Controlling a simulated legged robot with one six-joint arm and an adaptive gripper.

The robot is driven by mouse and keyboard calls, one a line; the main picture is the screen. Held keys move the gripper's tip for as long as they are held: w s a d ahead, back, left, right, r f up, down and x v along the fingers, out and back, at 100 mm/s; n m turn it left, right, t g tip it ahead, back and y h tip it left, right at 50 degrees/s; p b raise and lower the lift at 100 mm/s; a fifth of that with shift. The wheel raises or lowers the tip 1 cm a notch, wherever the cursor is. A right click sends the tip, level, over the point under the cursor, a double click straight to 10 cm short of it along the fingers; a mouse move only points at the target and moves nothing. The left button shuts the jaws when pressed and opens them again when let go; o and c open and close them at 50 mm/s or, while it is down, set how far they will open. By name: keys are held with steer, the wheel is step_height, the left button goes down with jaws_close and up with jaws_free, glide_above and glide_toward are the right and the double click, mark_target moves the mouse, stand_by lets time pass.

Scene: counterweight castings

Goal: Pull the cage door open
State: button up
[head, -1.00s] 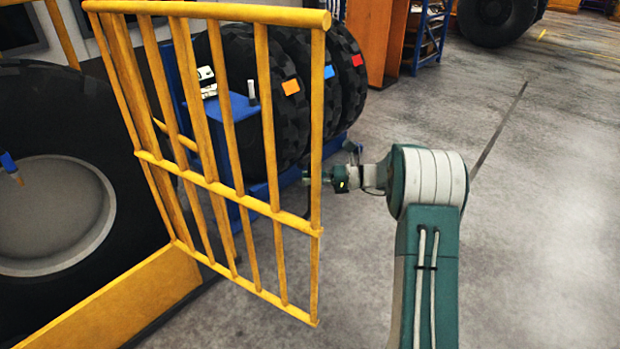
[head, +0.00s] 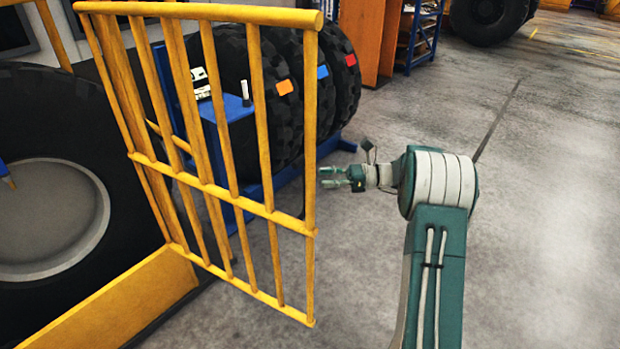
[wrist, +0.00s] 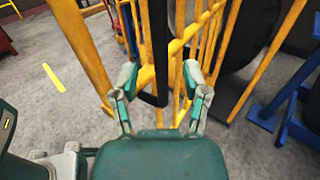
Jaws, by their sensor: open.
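The yellow barred cage door (head: 204,185) stands swung out from the yellow cage frame, at an angle, in the head view. My gripper (head: 321,177) is open and empty just right of the door's free edge, about at its middle rail, fingers pointing left. In the wrist view my gripper (wrist: 160,84) has its two fingers spread wide. A black handle (wrist: 157,50) shows between and beyond the fingers, in front of the yellow bars. I see no finger touching it. The handle is mostly hidden behind the door bars in the head view.
A large tyre with a grey hub (head: 50,220) is at the left, behind a low yellow beam (head: 120,300). A blue rack (head: 262,188) with several tyres stands behind the door. An orange cabinet (head: 370,40) is farther back. The grey floor at right is clear.

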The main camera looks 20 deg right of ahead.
steer(key=v, duration=0.6)
steer(key=shift+d, duration=0.35)
